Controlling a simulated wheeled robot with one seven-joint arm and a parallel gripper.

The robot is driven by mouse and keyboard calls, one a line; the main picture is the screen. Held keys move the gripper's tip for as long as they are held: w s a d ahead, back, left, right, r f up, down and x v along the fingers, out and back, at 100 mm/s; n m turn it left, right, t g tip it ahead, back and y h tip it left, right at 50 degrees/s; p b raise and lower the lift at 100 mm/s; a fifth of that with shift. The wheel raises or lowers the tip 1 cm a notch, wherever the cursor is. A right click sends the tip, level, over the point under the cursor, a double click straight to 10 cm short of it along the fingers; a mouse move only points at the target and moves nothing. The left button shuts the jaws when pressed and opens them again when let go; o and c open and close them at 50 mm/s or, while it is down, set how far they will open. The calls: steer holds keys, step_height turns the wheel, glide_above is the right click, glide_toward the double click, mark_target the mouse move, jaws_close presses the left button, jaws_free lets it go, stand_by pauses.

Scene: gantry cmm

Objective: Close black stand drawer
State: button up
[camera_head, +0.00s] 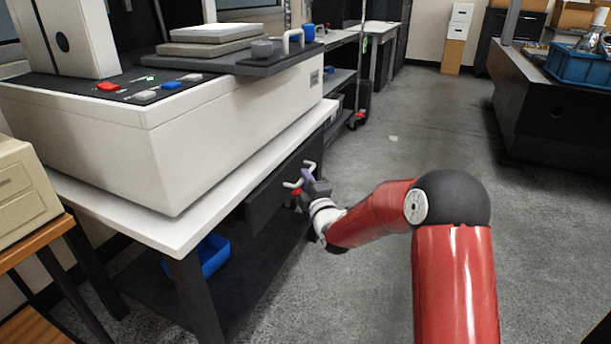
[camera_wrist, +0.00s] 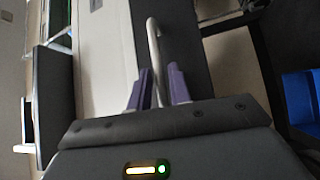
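The black stand drawer (camera_head: 268,196) sits under the white top of the stand (camera_head: 160,226). Its front appears to stand out a little past the tabletop edge. A pale bar handle (camera_head: 293,184) is on the drawer front; in the wrist view the handle (camera_wrist: 153,40) runs down between my purple fingers. My gripper (camera_head: 308,177) is at the handle, and in the wrist view its fingers (camera_wrist: 160,82) stand on either side of the bar with a narrow gap. Contact with the bar is hard to make out. The drawer's inside is hidden.
A large white machine (camera_head: 190,150) stands on the tabletop. A blue bin (camera_head: 211,254) is on the black lower shelf. A dark bench (camera_head: 550,115) with a blue crate (camera_head: 578,66) is at the right.

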mark_target(292, 175)
steer(key=shift+x, duration=0.9)
jaws_close()
steer(key=a+b, duration=0.2)
steer(key=w+a, duration=0.1)
steer(key=shift+f+b, duration=0.25)
steer(key=shift+b, duration=0.15)
steer(key=shift+w+a+r, duration=0.1)
steer(key=shift+a+r, duration=0.05)
steer(key=shift+r, duration=0.2)
jaws_free()
steer(key=shift+a, duration=0.15)
